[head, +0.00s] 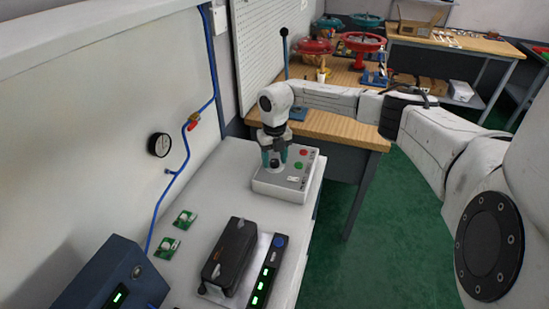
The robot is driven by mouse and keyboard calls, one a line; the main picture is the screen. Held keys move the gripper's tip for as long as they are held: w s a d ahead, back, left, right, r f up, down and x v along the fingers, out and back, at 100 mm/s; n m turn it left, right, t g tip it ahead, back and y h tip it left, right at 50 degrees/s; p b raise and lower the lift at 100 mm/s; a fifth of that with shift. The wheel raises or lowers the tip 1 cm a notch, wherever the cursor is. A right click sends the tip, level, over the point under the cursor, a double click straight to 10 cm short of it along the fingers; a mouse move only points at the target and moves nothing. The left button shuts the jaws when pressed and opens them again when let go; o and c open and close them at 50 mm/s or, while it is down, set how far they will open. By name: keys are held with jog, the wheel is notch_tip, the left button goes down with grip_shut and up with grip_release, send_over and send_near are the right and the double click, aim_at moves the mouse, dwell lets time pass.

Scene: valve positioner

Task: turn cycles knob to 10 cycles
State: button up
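A pale grey control box (277,187) stands on the far end of the white bench in the head view. Its top carries a red button (302,152), a green button (298,165) and a small light panel or label (293,179). My gripper (272,163) points down over the left part of the box top, its teal fingers at or just above the surface. No cycles knob can be made out; the gripper covers that part of the box. Whether the fingers are apart or closed on something is too small to tell.
A black device (229,254) and a unit with green displays (266,272) lie nearer on the bench (203,196). Two green circuit boards (184,218) lie at left. A gauge (159,145) and blue tubing are on the wall. A wooden table (337,125) with valves stands behind.

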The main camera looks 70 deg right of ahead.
aim_at(275, 161)
jog(key=shift+o, duration=0.2)
notch_tip(275, 161, up, 11)
jog(key=b, duration=0.2)
dwell(0.4)
jog(key=shift+f, duration=0.15)
dwell(0.4)
